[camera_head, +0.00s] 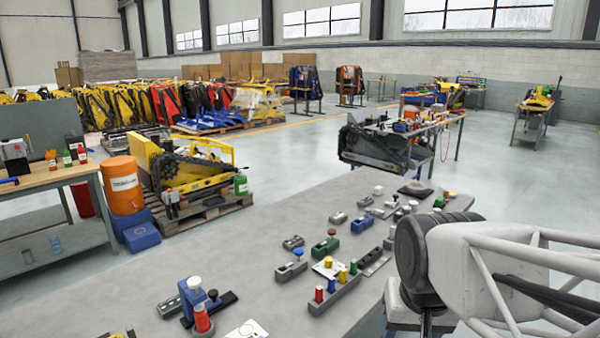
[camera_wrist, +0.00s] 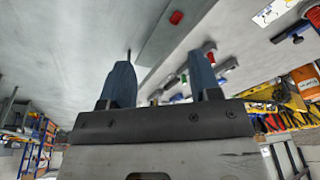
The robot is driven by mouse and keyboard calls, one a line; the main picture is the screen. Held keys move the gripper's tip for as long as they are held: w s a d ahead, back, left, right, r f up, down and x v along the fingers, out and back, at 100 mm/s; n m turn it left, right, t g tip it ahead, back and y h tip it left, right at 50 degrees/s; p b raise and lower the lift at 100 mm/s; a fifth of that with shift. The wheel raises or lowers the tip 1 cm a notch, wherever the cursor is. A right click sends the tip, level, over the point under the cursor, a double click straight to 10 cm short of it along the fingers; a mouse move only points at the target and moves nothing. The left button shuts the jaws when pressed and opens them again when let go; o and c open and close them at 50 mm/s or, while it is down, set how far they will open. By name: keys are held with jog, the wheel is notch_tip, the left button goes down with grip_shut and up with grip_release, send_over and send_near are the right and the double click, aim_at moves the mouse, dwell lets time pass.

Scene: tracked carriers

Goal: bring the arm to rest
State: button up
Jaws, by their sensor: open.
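My gripper (camera_wrist: 160,82) shows in the wrist view, with its two blue fingers wide apart and nothing held between them. I cannot make out the fingers in the head view.
The grey bench (camera_head: 250,230) carries several small blocks with coloured pegs, including a blue block (camera_head: 361,224) and a red peg (camera_head: 202,318). An orange barrel (camera_head: 122,185) and a yellow tracked carrier (camera_head: 190,168) stand beyond it. Bench top at centre left is clear.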

jog(key=shift+n, duration=0.6)
jog(key=shift+s+d+f, duration=0.15)
jog(key=shift+s+d, duration=0.1)
jog(key=shift+s, duration=0.4)
jog(key=shift+s+d+f, duration=0.2)
jog(key=shift+s+d, duration=0.1)
jog(key=shift+s, duration=0.35)
jog(key=shift+s+d+f, duration=0.15)
jog(key=shift+s+d, duration=0.1)
jog(key=shift+s, duration=0.4)
